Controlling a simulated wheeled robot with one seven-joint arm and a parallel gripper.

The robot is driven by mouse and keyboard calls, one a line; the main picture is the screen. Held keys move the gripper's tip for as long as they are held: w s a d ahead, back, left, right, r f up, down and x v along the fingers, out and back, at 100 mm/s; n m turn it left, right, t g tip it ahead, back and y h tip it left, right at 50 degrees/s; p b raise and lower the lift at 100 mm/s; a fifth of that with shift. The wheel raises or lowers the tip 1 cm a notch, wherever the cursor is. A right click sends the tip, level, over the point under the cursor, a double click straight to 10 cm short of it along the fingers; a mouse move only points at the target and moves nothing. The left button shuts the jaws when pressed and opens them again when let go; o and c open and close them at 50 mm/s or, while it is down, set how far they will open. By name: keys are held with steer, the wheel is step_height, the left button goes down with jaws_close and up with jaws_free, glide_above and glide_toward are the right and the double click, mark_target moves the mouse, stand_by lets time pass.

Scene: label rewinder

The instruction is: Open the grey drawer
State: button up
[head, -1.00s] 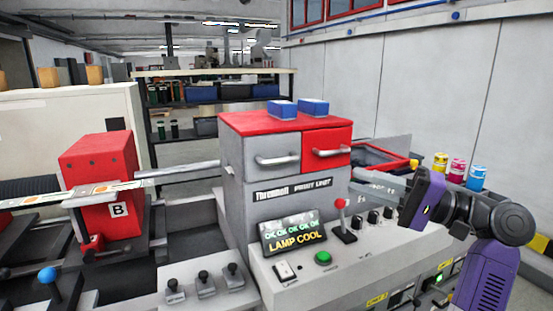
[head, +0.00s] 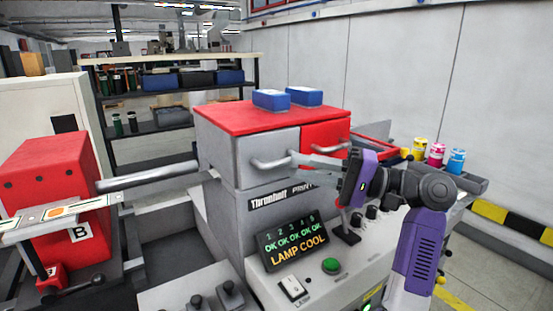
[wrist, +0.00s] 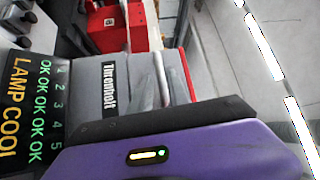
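The grey drawer (head: 238,157) is the left of two drawers under the red top of the print unit. It looks shut, with a curved metal handle (head: 268,164) on its front. My gripper (head: 295,157) reaches in from the right, its fingertips at the right end of this handle. In the wrist view my two grey fingers (wrist: 161,90) stand apart, so it is open. The handle (wrist: 159,70) shows between and beyond their tips there. I cannot tell whether the fingers touch it.
The red drawer (head: 318,134) is beside it, partly behind my gripper. Two blue boxes (head: 287,97) lie on the red top. A lamp display (head: 293,243) and a lever panel are below. A red box marked B (head: 45,180) is at left. Coloured bottles (head: 437,154) stand at right.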

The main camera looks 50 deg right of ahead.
mark_target(281, 163)
steer(key=p+x, duration=0.1)
steer(key=x, duration=0.4)
jaws_close()
stand_by(1.4)
